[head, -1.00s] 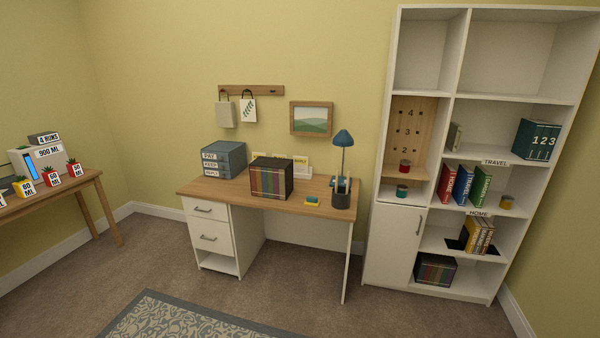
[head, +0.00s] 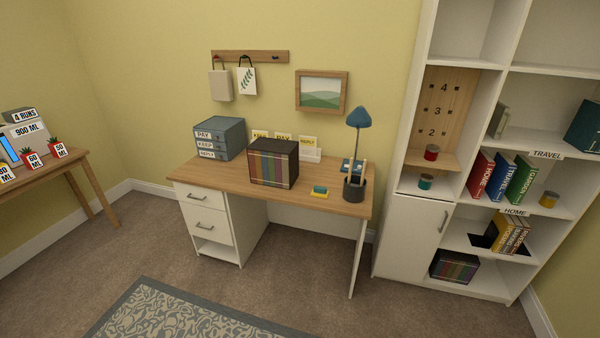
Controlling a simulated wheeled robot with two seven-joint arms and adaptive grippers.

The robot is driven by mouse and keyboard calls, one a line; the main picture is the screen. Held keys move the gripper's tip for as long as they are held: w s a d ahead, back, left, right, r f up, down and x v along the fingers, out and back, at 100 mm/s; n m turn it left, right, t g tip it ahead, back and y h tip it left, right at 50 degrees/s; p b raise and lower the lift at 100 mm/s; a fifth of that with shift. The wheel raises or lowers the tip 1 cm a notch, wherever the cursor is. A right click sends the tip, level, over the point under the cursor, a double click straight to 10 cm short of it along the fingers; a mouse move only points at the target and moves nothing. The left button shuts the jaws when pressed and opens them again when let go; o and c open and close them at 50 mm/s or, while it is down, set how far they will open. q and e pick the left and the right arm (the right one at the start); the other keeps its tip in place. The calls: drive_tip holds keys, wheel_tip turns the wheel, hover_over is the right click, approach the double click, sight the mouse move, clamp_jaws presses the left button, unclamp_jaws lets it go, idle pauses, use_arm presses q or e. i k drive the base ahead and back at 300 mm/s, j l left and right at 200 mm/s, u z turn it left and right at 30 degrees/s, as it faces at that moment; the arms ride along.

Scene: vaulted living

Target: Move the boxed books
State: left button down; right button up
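A dark box of books (head: 273,163) with coloured spines facing me stands upright on the wooden desk (head: 225,178), near its middle. A similar dark box of books (head: 454,267) sits in the bottom compartment of the white bookcase (head: 405,235) at the right. Loose books stand on the shelves above it: a red book (head: 479,174), a blue book (head: 500,178) and a green book (head: 521,179) on one shelf, and several yellow and dark books (head: 509,234) on the shelf labelled HOME. Neither of my grippers is in view.
The desk also holds a blue-grey drawer unit (head: 220,138), a blue lamp (head: 358,118), a dark pen cup (head: 354,189) and a yellow-and-teal sponge-like item (head: 319,192). A side table (head: 70,162) stands at the left. Open floor and a patterned rug (head: 190,312) lie in front.

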sight(272, 161)
drive_tip(key=i, duration=1)
drive_tip(key=z, duration=0.4)
